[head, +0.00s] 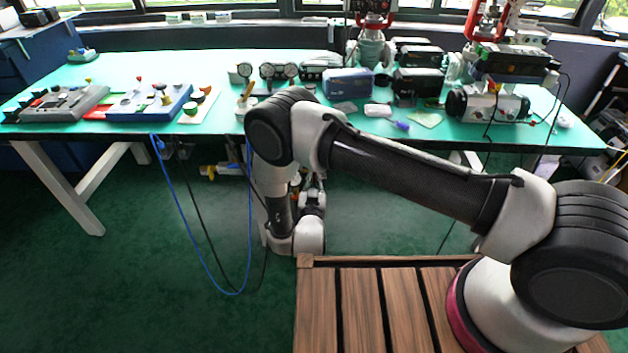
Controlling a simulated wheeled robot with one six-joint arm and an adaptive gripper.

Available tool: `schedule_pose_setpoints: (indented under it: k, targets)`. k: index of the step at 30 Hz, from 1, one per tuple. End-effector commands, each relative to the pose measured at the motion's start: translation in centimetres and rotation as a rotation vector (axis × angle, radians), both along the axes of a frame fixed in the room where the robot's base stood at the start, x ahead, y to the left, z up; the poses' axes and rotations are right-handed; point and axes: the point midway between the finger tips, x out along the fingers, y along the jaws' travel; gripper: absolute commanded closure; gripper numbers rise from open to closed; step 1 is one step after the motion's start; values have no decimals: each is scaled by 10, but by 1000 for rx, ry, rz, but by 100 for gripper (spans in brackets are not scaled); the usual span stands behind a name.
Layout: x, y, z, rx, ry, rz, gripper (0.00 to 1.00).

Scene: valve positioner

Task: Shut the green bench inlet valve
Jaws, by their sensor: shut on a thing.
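In the head view my arm reaches from the lower right to an elbow in front of the bench, then bends down to a wrist below the bench's front edge. My gripper cannot be made out; my own forearm and wrist cover that place. No green valve handle can be picked out with certainty. Under the bench, left of my wrist, a small yellow fitting (208,171) sits on dark pipework, with no contact from my arm visible. Whatever lies behind my wrist is hidden.
The green-topped bench (285,65) carries a blue panel (150,103), a grey panel (66,104), gauges (278,71) and several dark instruments. A blue hose (203,262) hangs in a loop left of my wrist. The green floor (130,270) is open at lower left.

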Motion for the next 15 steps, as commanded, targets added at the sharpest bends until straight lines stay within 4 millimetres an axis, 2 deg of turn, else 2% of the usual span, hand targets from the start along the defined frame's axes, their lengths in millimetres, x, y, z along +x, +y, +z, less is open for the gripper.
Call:
schedule_pose_setpoints:
  k: [15]
  targets:
    - [-1,0,-2,-50,6,1,100]
